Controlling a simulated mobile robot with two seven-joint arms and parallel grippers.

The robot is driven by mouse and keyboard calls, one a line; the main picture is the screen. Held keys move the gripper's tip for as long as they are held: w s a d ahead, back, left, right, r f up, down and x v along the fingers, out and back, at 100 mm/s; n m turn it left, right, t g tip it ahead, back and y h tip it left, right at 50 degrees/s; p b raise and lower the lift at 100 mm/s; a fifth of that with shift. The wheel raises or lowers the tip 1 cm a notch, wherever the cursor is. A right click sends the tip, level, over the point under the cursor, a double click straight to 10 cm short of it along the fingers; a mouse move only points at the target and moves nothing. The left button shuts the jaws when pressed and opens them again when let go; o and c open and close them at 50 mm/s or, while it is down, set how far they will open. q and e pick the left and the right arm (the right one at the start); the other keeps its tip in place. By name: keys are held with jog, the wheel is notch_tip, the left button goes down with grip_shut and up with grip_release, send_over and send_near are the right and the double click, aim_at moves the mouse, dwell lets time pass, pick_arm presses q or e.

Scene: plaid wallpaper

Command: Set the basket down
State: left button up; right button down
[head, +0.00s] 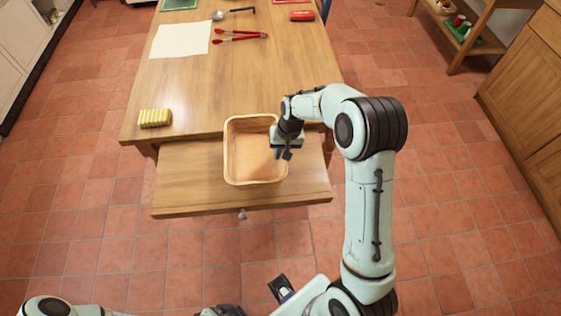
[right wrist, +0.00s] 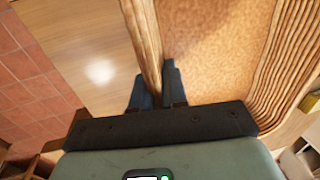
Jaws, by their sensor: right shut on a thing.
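The basket (head: 229,152) is a light tan, open rectangular container with a rounded rim, and it looks empty. It is over the inner part of the pulled-out wooden drawer (head: 185,190), close to the table's front edge. I cannot tell whether its bottom touches the wood. My right gripper (head: 284,153) is shut on the basket's right wall. In the right wrist view, the fingers (right wrist: 158,88) straddle the wall of the basket (right wrist: 215,50), one inside and one outside. Parts of my left arm show at the bottom edge, but its gripper's opening is unclear.
The wooden table (head: 190,95) holds a yellow striped sponge (head: 155,118), white paper (head: 181,40), red tongs (head: 240,35), a ladle (head: 232,13) and a red object (head: 302,15). The drawer's left part and the table's middle are clear. A wooden cabinet (head: 525,90) stands at right.

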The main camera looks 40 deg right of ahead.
jog(key=shift+f, duration=2.95)
jog(key=c, duration=1.6)
grip_release()
jog(key=shift+f+b, duration=0.2)
jog(key=shift+b, duration=0.1)
jog(key=o, duration=0.4)
jog(key=shift+o, duration=0.2)
jog(key=shift+r, duration=0.6)
notch_tip(320, 180, up, 11)
jog(key=s+d+p, duration=0.1)
jog(key=d, duration=0.1)
jog(key=shift+a, duration=0.1)
